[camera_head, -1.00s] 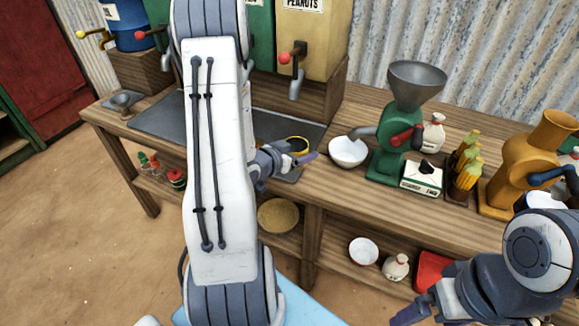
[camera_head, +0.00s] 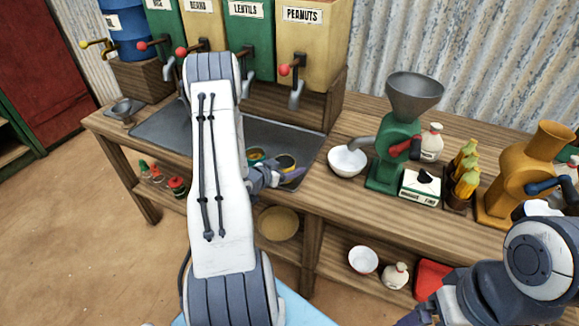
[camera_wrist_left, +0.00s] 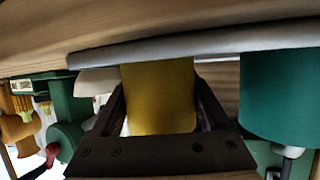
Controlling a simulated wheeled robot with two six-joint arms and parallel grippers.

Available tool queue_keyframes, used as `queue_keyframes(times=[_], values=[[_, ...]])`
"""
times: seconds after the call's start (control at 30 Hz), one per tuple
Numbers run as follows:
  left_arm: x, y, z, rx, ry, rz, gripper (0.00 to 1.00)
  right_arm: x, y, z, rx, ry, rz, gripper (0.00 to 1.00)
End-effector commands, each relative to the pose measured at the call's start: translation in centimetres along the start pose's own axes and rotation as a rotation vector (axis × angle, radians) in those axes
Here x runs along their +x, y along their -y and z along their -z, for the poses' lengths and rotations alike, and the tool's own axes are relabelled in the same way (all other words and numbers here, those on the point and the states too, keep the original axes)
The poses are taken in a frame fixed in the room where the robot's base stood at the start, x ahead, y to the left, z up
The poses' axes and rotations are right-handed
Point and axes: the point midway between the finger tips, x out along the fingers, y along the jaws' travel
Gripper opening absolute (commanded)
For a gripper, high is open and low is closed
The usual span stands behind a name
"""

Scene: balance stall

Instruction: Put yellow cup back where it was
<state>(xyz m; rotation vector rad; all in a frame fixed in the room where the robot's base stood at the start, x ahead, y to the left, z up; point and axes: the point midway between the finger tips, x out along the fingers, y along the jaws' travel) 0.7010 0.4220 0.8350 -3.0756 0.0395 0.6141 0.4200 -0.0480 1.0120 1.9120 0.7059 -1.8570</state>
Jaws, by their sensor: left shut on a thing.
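In the left wrist view the yellow cup (camera_wrist_left: 158,98) sits between both fingers, close to the grey tray edge. My left gripper (camera_head: 292,176) is shut on it. I cannot tell whether the cup touches the tray.
A white bowl (camera_head: 347,161) stands right of the tray (camera_head: 307,150), under the spout of a green grinder (camera_head: 396,155). Dispensers, such as peanuts (camera_head: 310,50), stand behind.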

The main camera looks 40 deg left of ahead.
Motion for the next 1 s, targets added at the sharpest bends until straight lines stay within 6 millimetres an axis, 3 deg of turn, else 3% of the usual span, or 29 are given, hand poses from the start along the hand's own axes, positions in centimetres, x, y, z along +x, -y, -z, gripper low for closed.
queue_keyframes(times=[0.2,0.23,0.3,0.67,1.0], values=[[0.2,0.0,-0.4,0.000,0.000,0.000,0.16,0.4,0.0,0.0,0.000,0.000,0.000,0.93],[0.2,0.0,-0.4,0.000,0.000,0.000,0.82,0.4,0.0,0.0,0.000,0.000,0.000,0.93],[0.1,0.0,-0.3,0.000,0.000,0.000,1.00,0.3,0.0,0.0,0.000,0.000,0.000,0.93],[-0.5,0.1,0.0,-0.001,0.001,0.002,1.00,0.0,0.0,0.0,0.000,0.000,0.000,0.93],[-7.5,0.2,0.0,-0.003,0.000,0.007,1.00,0.6,-0.1,0.0,0.000,0.000,0.000,0.93]])
